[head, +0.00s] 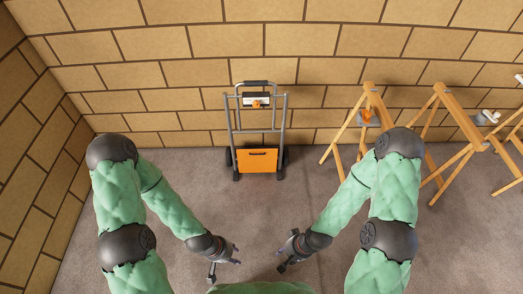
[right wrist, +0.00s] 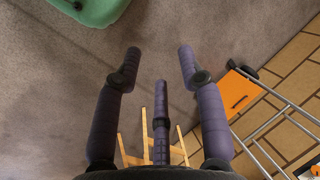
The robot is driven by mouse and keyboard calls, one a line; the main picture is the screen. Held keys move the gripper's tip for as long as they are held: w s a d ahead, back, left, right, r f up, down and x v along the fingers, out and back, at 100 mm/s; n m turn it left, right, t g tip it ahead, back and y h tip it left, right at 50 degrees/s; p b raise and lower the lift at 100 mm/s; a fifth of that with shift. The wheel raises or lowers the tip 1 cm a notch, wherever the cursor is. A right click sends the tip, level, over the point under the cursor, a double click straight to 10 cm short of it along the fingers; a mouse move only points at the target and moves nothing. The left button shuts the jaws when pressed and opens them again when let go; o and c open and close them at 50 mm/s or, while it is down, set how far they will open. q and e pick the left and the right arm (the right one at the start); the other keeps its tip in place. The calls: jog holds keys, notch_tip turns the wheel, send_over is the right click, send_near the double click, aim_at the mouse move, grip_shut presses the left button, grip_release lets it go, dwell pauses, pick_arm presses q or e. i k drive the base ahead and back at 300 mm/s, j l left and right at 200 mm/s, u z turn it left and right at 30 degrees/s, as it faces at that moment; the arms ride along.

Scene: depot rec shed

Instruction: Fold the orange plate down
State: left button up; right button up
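The orange plate (head: 258,161) is at the foot of a grey hand truck (head: 284,118) by the back wall. It looks upright against the frame, with a dark slot near its top edge. The plate also shows at the right edge of the right wrist view (right wrist: 238,92). My left gripper (head: 226,262) is low in front, well short of the truck, and looks open and empty. My right gripper (head: 288,252) is beside it to the right. In the right wrist view its fingers (right wrist: 159,62) are spread with nothing between them.
Wooden trestles (head: 440,120) stand to the right of the truck, with small objects on them. A white and orange item (head: 257,101) is on the truck's upper frame. The brick wall (head: 180,75) is close behind. The carpet (head: 255,210) between my grippers and the truck is clear.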

aim_at(260, 160)
jog(key=i+l+u, duration=0.1)
jog(key=i+u, duration=0.25)
jog(key=i, duration=0.15)
jog(key=i+l+u, duration=0.2)
jog(key=i+u, duration=0.15)
jog(key=i+l+u, duration=0.35)
jog(key=i, duration=0.2)
